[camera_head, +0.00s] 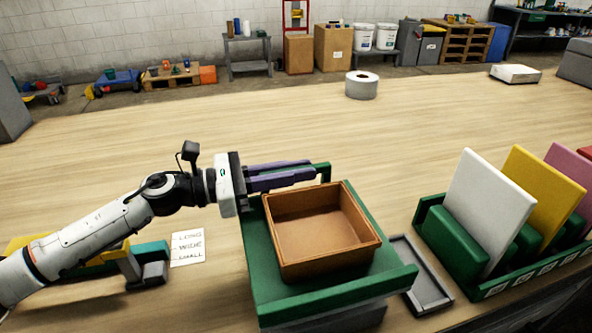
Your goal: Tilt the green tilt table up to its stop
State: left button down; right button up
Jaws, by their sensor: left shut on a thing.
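The green tilt table (267,279) stands on the workbench at the lower middle, with a raised lip along its front edge and a dark grey base showing below. I cannot tell its exact angle. An empty orange-brown open box (318,229) sits on it. My left gripper (313,170) reaches in from the left behind the box. Its purple fingers are shut on the green bar (325,172) at the table's back edge; the fingers partly hide the bar. My right gripper is not in view.
A grey shallow tray (423,276) lies close to the table's right side. A green rack (497,288) with upright white, yellow and pink panels stands further right. A lettered card (188,248) lies left. A tape roll (361,86) stands behind; the bench between is clear.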

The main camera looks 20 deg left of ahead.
pick_arm(q)
jog(key=s+d+r+m, duration=0.2)
jog(key=s+r+m, duration=0.1)
jog(key=r, duration=0.5)
jog(key=shift+m+p, duration=0.45)
jog(key=shift+m, duration=0.15)
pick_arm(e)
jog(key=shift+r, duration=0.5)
pick_arm(q)
jog(key=c, duration=1.8)
grip_release()
jog(key=shift+s, duration=0.2)
jog(key=shift+o, duration=0.2)
jog(key=shift+w, duration=0.1)
jog(key=shift+f, duration=0.1)
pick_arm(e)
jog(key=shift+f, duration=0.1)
